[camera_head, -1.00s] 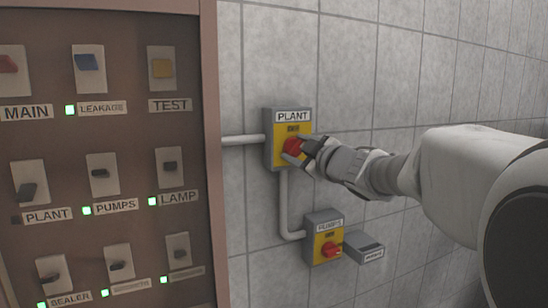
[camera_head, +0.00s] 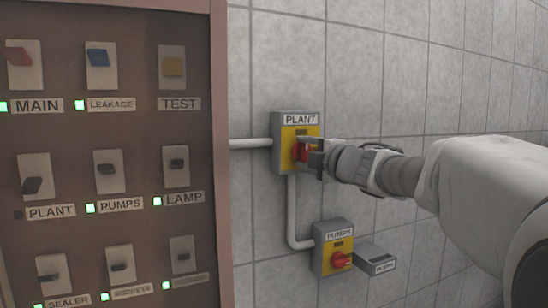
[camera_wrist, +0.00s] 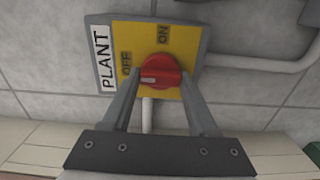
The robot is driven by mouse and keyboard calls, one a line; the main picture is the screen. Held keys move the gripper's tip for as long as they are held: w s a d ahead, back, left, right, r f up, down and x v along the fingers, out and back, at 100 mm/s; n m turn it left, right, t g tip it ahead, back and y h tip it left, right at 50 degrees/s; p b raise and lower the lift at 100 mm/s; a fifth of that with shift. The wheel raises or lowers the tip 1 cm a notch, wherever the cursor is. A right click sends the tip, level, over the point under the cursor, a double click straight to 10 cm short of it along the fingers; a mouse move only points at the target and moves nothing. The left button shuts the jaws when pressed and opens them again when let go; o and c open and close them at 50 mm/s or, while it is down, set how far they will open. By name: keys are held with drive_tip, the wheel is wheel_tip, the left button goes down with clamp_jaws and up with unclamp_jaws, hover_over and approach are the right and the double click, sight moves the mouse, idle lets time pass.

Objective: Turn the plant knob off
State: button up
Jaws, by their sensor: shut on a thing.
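The PLANT switch box (camera_head: 284,157) is grey with a yellow face and is mounted on the tiled wall. Its red knob (camera_head: 299,153) is partly hidden by my gripper (camera_head: 304,154) in the head view. In the wrist view, my gripper (camera_wrist: 161,75) is shut on the red knob (camera_wrist: 160,66), one finger at each side. The knob's handle runs left to right there, with its white mark at the left end, on the side of the OFF label (camera_wrist: 126,63). The ON label (camera_wrist: 163,33) is beyond the knob.
Grey conduit (camera_head: 292,215) joins the boxes. A brown switch panel (camera_head: 137,130) stands at the left; its PLANT lamp (camera_head: 18,214) is dark and several others are green.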

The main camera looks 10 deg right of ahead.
idle(0.4)
drive_tip(key=o, duration=1.4)
drive_tip(key=v, duration=1.7)
drive_tip(key=shift+s, duration=0.2)
drive_tip(key=shift+d+r, duration=0.1)
